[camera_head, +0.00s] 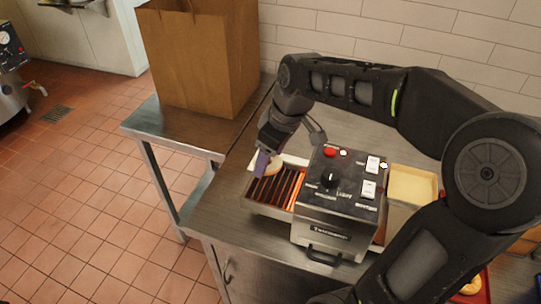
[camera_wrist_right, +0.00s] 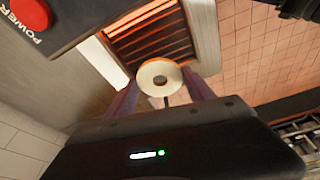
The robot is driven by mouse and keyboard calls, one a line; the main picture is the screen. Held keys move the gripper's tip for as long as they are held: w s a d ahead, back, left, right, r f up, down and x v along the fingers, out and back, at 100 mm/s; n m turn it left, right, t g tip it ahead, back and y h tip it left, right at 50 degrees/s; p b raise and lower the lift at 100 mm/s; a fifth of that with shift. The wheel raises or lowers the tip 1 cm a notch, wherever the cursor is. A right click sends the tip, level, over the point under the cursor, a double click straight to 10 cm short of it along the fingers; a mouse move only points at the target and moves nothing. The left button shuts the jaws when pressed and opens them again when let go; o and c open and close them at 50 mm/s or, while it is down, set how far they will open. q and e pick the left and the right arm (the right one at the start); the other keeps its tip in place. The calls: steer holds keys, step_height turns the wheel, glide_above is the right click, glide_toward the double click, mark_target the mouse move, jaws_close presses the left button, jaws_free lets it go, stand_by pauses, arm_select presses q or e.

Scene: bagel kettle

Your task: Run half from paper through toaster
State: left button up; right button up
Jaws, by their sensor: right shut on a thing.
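The toaster (camera_head: 338,200) is a dark-topped metal box on the steel counter, with knobs and switches. Its open conveyor of glowing bars (camera_head: 276,190) sticks out on the left side, and the bars also show in the right wrist view (camera_wrist_right: 152,38). My right gripper (camera_head: 266,163) reaches over the conveyor's back end. It is shut on a pale bagel half (camera_wrist_right: 160,77), which shows between the fingers in the wrist view and partly behind them in the head view. Whether the half touches the bars I cannot tell. My left gripper is out of view.
A large brown paper bag (camera_head: 203,60) stands on the side table at the back left. A pale tray (camera_head: 412,187) sits right of the toaster. A red tray (camera_head: 480,290) with a yellowish item lies at the lower right, partly hidden by my arm. Tiled floor is open on the left.

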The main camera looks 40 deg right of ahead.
mark_target(271, 184)
steer(key=shift+s, duration=0.2)
steer(key=shift+f+b, duration=2)
steer(key=shift+f, duration=0.7)
steer(key=o, duration=1.7)
steer(key=shift+r, duration=0.1)
step_height(271, 184, up, 7)
steer(key=p, duration=0.5)
